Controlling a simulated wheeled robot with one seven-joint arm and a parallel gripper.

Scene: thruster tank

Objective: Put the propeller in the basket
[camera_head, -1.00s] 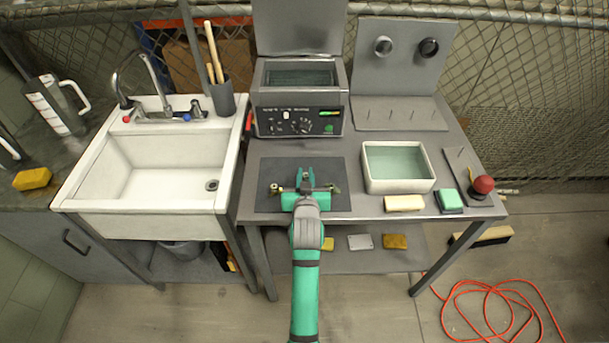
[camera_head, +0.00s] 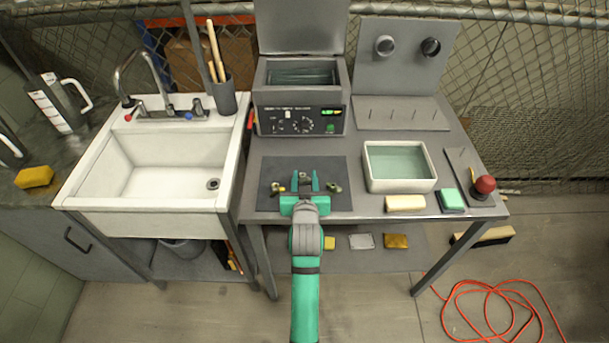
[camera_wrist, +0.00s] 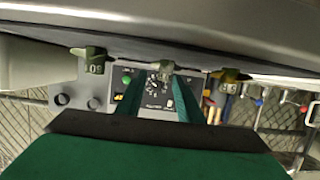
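Three small brass-coloured propellers lie in a row on the dark mat (camera_head: 345,203): a left one (camera_head: 277,188), a middle one (camera_head: 305,177) and a right one (camera_head: 333,187). My gripper (camera_head: 306,182) is open and low over the mat, its fingers on either side of the middle one. The wrist view, which is upside down, shows the middle propeller (camera_wrist: 163,68) around the fingertips; I cannot tell whether they touch it. The open-topped grey tank (camera_head: 303,92) stands behind the mat. What looks like a basket (camera_head: 303,75) shows inside it, its details unclear.
A white tub (camera_head: 428,184) of pale liquid stands right of the mat, with sponges in front. A board with pegs (camera_head: 400,122) is behind it. A white sink (camera_head: 150,220) is at left. A raised lid (camera_head: 302,28) stands behind the tank.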

